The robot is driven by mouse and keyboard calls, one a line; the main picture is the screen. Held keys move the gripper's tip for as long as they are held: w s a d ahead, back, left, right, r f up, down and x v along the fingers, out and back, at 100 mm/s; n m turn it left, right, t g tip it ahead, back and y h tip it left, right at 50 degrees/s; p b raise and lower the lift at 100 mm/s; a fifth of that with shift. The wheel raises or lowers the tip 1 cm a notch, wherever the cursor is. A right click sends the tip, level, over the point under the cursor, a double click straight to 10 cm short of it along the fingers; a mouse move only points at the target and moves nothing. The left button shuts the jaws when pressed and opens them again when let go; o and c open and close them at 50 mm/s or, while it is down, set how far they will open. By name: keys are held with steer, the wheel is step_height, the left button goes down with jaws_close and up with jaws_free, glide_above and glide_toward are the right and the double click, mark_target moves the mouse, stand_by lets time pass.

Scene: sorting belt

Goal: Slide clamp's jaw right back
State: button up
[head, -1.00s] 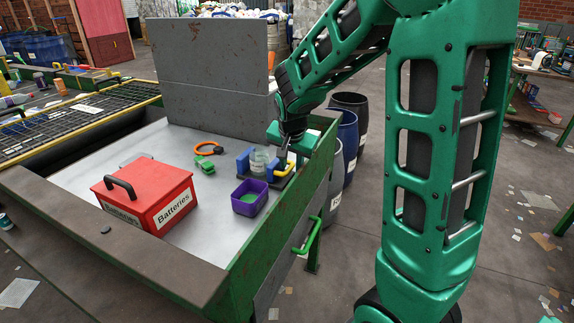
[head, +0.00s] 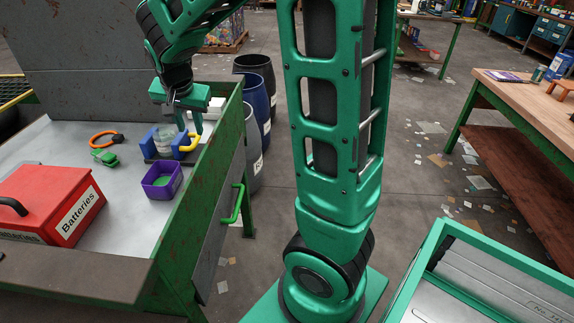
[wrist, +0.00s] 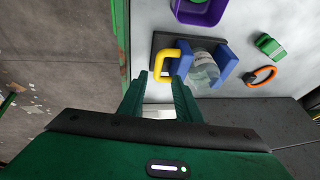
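The clamp has a dark base and two blue jaws (head: 149,144), with a yellow handle (head: 190,143) on its right jaw. A clear jar (wrist: 201,72) with a pale label stands between the jaws. It looks close to both; the wrist view does not settle whether both touch. My gripper (head: 190,124) is pointing down at the handle side of the clamp. In the wrist view my gripper (wrist: 161,80) is open, one finger on each side of the near end of the yellow handle (wrist: 160,56). Contact cannot be told.
On the metal table, a purple bin (head: 161,181), a green clip-like item (head: 105,157) and an orange ring (head: 106,138) lie near the clamp. A red battery box (head: 55,206) stands left. The green table edge (head: 187,185) runs right of the clamp; barrels (head: 257,85) stand beyond.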

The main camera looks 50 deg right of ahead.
steer(key=s+d+v, duration=0.1)
steer(key=v, duration=0.4)
steer(key=s+d+f+n+g+y, duration=0.1)
steer(key=s+d+f+n+g, duration=0.1)
steer(key=s, duration=1.2)
steer(key=s+d+f+n+g+y, duration=0.1)
steer(key=s+d+f+n+g, duration=0.1)
steer(key=s, duration=1.2)
steer(key=shift+s+d+f, duration=0.3)
steer(key=shift+d+f, duration=0.35)
steer(key=m+t+h, duration=0.2)
steer(key=m+t, duration=0.2)
glide_toward(196, 139)
steer(key=x, duration=0.8)
steer(key=shift+r, duration=0.1)
